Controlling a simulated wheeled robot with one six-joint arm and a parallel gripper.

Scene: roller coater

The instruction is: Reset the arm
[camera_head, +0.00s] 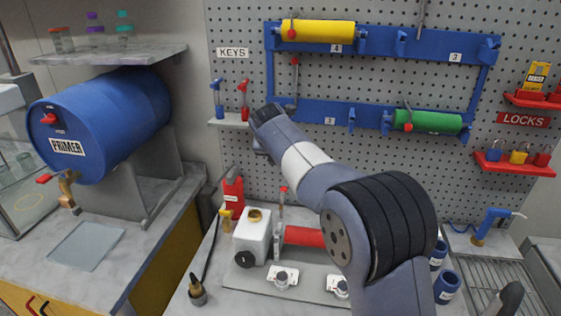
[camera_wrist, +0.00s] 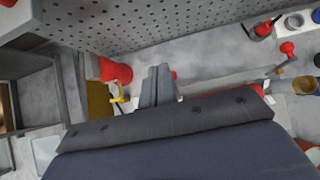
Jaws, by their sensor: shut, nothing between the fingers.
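My arm rises from the lower right of the head view, bends at a dark joint, and reaches up and left in front of the pegboard (camera_head: 340,82). Its far end is near the key shelf (camera_head: 230,119); the fingers cannot be made out there. In the wrist view my gripper (camera_wrist: 158,78) has its two grey fingers together, with nothing between them. It is above the bench, with a red container (camera_wrist: 115,70) to its left and a red roller (camera_wrist: 245,92) to its right.
A blue primer drum (camera_head: 105,110) stands at left. A blue rack (camera_head: 385,40) holds a yellow roller (camera_head: 315,31) and a green roller (camera_head: 430,121). A white tank (camera_head: 252,232) and white valves (camera_head: 283,277) stand below my arm. Blue cups (camera_head: 446,287) stand at right.

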